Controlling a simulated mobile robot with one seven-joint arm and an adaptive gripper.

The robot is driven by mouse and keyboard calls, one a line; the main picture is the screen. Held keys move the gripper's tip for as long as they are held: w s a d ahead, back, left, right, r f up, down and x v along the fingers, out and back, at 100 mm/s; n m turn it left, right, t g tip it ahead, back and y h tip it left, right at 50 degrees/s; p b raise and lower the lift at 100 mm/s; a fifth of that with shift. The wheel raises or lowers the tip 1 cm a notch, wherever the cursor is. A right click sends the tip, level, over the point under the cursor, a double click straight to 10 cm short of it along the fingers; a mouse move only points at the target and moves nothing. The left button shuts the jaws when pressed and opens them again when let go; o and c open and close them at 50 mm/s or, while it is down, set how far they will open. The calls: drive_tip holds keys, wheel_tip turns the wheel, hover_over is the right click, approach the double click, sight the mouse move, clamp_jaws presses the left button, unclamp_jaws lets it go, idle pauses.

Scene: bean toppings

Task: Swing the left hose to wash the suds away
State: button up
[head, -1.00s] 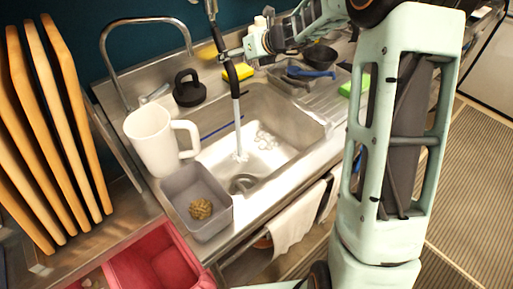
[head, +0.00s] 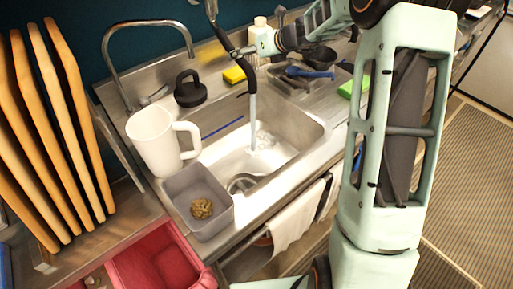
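The left hose (head: 244,76) is a black spray hose hanging over the sink, with a water stream (head: 252,122) falling from its end. My gripper (head: 238,53) reaches in from the right and its fingers are around the hose's lower part, apparently shut on it; the fingers are small here. The hose is bent at the grip. The stream lands in the basin (head: 285,110) next to the white suds (head: 266,139), which lie on its floor behind the drain (head: 241,184). The water partly blurs the suds.
A white pitcher (head: 153,141) and a grey bin (head: 186,187) with brown contents stand left of the basin. A curved faucet (head: 112,60), a black stopper-like object (head: 189,91) and a yellow sponge (head: 234,75) are behind. Dishes (head: 318,58) stand at back right.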

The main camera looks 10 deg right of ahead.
drive_tip(key=shift+w+d+p, duration=1.4)
drive_tip(key=shift+w+d, duration=0.1)
drive_tip(key=shift+d, duration=0.45)
drive_tip(key=p+v, duration=0.1)
drive_tip(key=v, duration=0.8)
drive_tip(key=shift+p, duration=0.3)
